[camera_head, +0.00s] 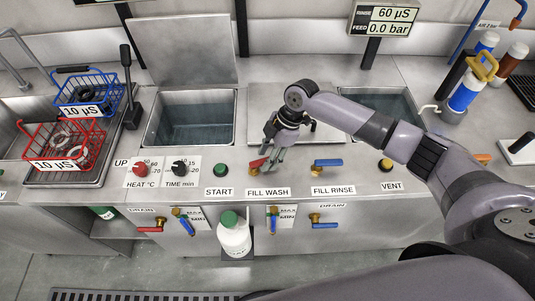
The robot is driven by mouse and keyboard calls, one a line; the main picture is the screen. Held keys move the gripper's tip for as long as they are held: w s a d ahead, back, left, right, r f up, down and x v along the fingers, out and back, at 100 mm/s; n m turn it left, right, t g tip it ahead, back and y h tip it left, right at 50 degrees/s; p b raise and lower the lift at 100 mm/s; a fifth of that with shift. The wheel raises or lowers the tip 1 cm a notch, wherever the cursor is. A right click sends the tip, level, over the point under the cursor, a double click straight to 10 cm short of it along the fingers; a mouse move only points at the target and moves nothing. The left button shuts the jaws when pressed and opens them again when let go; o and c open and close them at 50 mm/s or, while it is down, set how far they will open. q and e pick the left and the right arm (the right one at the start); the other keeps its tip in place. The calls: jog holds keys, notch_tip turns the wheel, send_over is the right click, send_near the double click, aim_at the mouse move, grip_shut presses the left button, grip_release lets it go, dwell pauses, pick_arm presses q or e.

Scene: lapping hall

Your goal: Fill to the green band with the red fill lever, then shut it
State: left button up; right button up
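The red fill lever (257,163) sits on the front panel above the FILL WASH label (268,191). My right gripper (273,153) points down at this lever, with its fingertips close beside it. I cannot tell whether the fingers touch the lever or how far apart they are. The wash tank (148,128), its lid raised, holds bluish liquid. A MAX/MIN level plate (195,213) is on the front below the tank, and a second one (288,212) is further right. The green band is too small to make out. My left gripper is not in view.
A blue lever (328,162) is at FILL RINSE, and a green START button (220,170) is left of the red lever. Red (150,229) and blue (324,225) drain levers sit below. Red (100,134) and blue (119,83) baskets stand at left. A white bottle (234,238) stands below.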

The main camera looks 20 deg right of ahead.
grip_shut()
dwell(0.7)
